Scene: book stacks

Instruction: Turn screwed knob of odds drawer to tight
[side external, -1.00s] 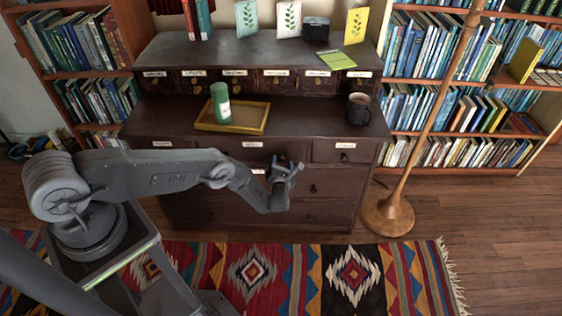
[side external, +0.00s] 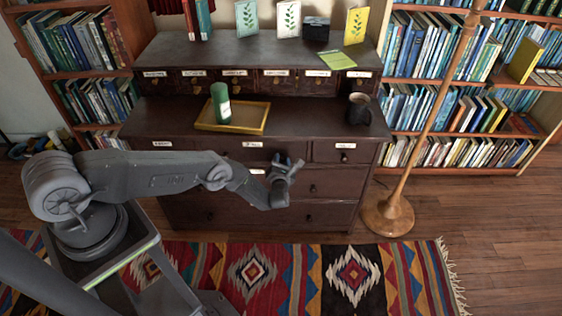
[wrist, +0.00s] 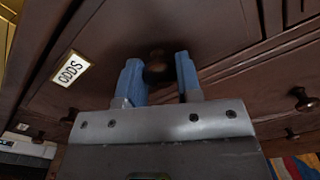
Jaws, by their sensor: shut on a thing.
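The odds drawer (wrist: 105,85) shows in the wrist view as a dark wood front with a white ODDS label (wrist: 71,68). Its round dark knob (wrist: 157,66) sits between the two blue fingers of my gripper (wrist: 160,80). My gripper is shut on the knob, and the fingers cover its sides. In the side external view my gripper (side external: 284,166) is at the front of the dark desk (side external: 320,118) and hides the knob. The wrist view is tilted relative to the drawer. How tight the knob is cannot be seen.
Other drawer knobs (wrist: 303,98) are to the right in the wrist view. A wooden lamp pole (side external: 425,120) stands at right. A patterned rug (side external: 305,275) lies in front.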

